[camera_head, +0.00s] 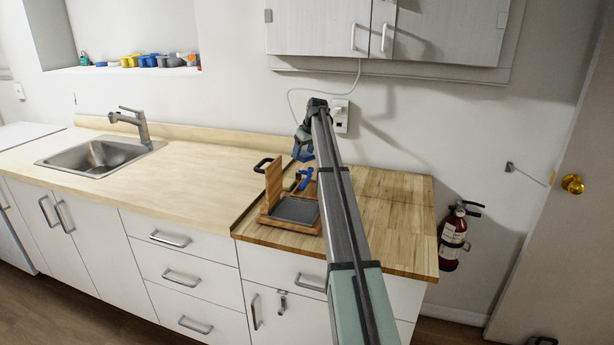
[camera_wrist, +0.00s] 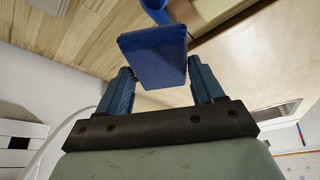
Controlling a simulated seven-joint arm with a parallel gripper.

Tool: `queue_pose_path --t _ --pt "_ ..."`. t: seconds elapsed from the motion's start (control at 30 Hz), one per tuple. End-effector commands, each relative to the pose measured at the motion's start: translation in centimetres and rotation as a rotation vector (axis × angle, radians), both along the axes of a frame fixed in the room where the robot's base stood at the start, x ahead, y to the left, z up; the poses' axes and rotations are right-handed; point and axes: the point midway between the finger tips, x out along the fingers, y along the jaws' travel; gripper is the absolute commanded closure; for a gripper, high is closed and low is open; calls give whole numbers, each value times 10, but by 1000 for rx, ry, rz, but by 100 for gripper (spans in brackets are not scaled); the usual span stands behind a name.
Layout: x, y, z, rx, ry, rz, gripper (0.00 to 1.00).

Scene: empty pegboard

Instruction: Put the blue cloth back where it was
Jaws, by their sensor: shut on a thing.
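The blue cloth (camera_wrist: 153,55) shows in the wrist view as a flat, textured blue panel between the two blue fingers. My gripper (camera_wrist: 158,72) is shut on it. In the head view my gripper (camera_head: 302,150) is above the back of the wooden counter, near the wall. There the cloth cannot be told apart from the blue fingers. Below the gripper is a wooden stand (camera_head: 264,220) with an upright board and a dark grey flat piece. A separate blue item (camera_head: 305,178) is at the stand; a blue rounded thing (camera_wrist: 155,8) also shows past the cloth in the wrist view.
A black handle (camera_head: 262,165) sticks out left of the stand's board. The pale counter (camera_head: 170,185) is clear up to the sink (camera_head: 98,156). My arm crosses the right-hand wooden counter (camera_head: 390,210). A wall cabinet (camera_head: 320,28) hangs above, and a fire extinguisher (camera_head: 453,238) is at right.

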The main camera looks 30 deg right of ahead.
Motion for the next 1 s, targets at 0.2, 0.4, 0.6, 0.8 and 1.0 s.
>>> queue_pose_path --t 0.2,0.4,0.6,0.8,1.0 --pt "62 -41 -11 2 0 106 68" --pt "81 -55 -18 1 0 152 68" --pt "81 -56 -35 0 1 160 68" --pt "81 -56 -68 1 1 159 68" --pt "81 -56 -85 1 0 159 68"
